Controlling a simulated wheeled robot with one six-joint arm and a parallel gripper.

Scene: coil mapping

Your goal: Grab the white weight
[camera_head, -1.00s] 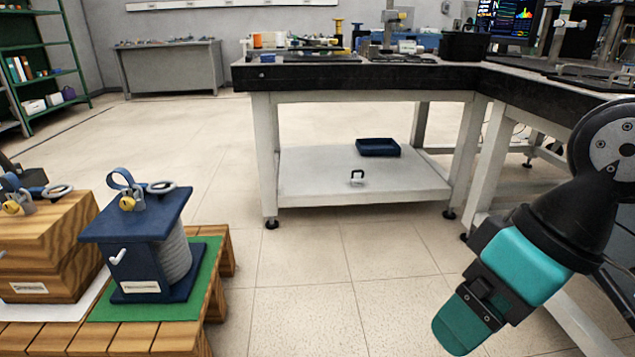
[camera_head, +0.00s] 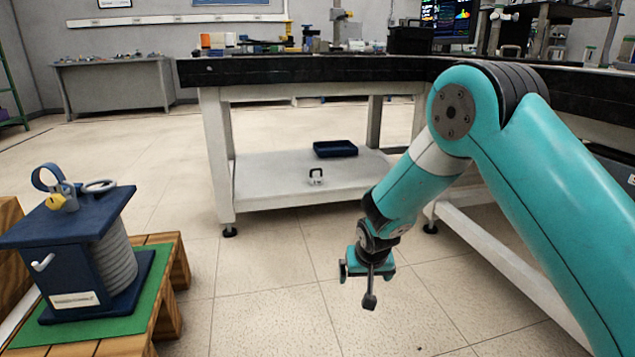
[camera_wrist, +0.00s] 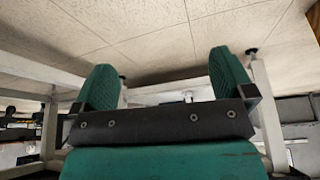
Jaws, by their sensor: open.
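A small white object with a dark handle (camera_head: 316,176), which looks like the white weight, stands on the white lower shelf (camera_head: 270,198) of the workbench. My gripper (camera_head: 357,286) is open and empty. It hangs over the floor in front of the bench, to the right of the weight in the head view and apart from it. In the wrist view both green fingers (camera_wrist: 165,82) stand wide apart with nothing held between them. A small pale shape (camera_wrist: 187,96) shows beyond the fingers there; I cannot tell if it is the weight.
A dark blue tray (camera_head: 335,149) lies on the shelf behind the weight. The black benchtop (camera_head: 300,70) overhangs the shelf, with legs at its corners. The floor between is clear.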

